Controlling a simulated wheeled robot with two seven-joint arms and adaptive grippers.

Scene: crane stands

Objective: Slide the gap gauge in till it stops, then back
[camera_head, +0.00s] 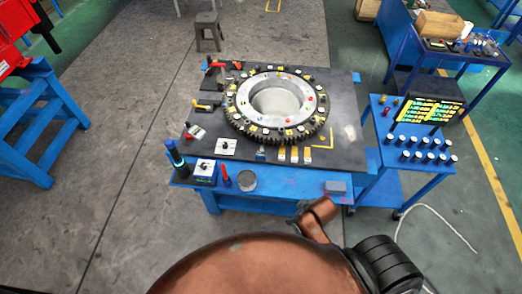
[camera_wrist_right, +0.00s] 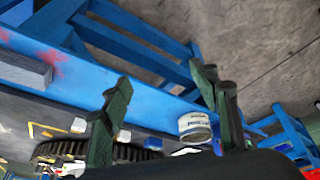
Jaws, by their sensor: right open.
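A toothed ring gear (camera_head: 278,105) lies flat on the dark top of a blue-edged stand (camera_head: 345,140). Small yellow, white and red pieces sit on and around the ring. I cannot tell which small item is the gap gauge. In the right wrist view, my right gripper (camera_wrist_right: 168,105) is open, its two dark fingers wide apart with nothing held between them. A tin (camera_wrist_right: 195,126) and part of the ring gear (camera_wrist_right: 95,152) show beyond the fingers. My left gripper is in neither view.
A grey block (camera_head: 335,187) lies near the stand's front edge, and the tin (camera_head: 247,180) stands farther left. A dark cylinder (camera_head: 176,156) stands at the left corner. A blue side table (camera_head: 410,170) with several capped pegs stands right. A stool (camera_head: 208,32) is behind.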

